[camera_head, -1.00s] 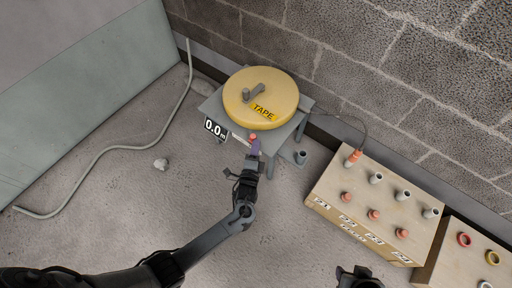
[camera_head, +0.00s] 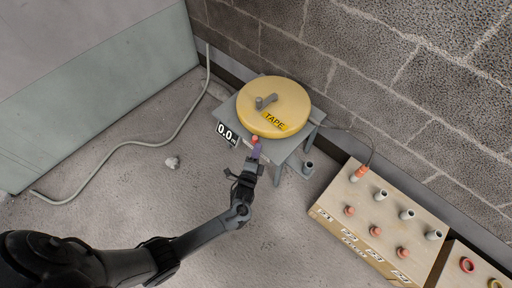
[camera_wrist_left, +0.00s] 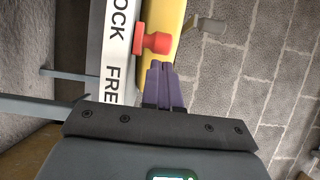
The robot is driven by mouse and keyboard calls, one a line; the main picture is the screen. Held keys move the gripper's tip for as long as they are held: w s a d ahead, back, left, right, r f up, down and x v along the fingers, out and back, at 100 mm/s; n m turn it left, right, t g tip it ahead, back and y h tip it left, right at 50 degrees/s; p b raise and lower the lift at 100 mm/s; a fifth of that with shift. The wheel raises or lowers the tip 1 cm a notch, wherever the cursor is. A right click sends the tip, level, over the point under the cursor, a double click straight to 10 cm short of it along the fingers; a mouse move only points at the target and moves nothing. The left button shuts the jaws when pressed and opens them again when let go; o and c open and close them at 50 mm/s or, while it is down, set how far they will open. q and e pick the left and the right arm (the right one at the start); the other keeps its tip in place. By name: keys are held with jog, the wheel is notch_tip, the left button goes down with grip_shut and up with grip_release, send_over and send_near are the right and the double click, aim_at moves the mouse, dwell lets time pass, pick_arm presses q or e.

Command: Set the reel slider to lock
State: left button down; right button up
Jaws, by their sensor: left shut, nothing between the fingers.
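The reel slider has a red knob (camera_head: 255,140) at the front edge of the grey reel table, below the yellow tape reel (camera_head: 273,107). In the left wrist view the red knob (camera_wrist_left: 152,40) stands beside the end of the word LOCK on a white label strip (camera_wrist_left: 113,75); FREE reads lower on it. My left gripper (camera_head: 254,153) is at the knob. Its purple fingers (camera_wrist_left: 161,72) are shut and empty, just on the FREE side of the knob; I cannot tell whether they touch it. My right gripper is not in view.
A 0.0 display (camera_head: 226,134) is left of the knob. A wooden panel (camera_head: 340,232) with several stubs stands at the right. A brick wall (camera_head: 400,80) is behind. A grey conduit (camera_head: 140,143) and a small pale lump (camera_head: 172,162) lie on the otherwise open floor.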

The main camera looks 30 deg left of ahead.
pick_arm(q)
jog(key=d+p+v, duration=0.2)
jog(key=p+v, duration=0.3)
jog(key=v, duration=0.7)
jog(key=shift+w, duration=0.2)
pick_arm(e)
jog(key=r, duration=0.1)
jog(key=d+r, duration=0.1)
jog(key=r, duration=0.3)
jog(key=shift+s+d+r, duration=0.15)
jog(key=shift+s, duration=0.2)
pick_arm(q)
jog(key=shift+w+a, duration=0.1)
jog(key=shift+a, duration=0.05)
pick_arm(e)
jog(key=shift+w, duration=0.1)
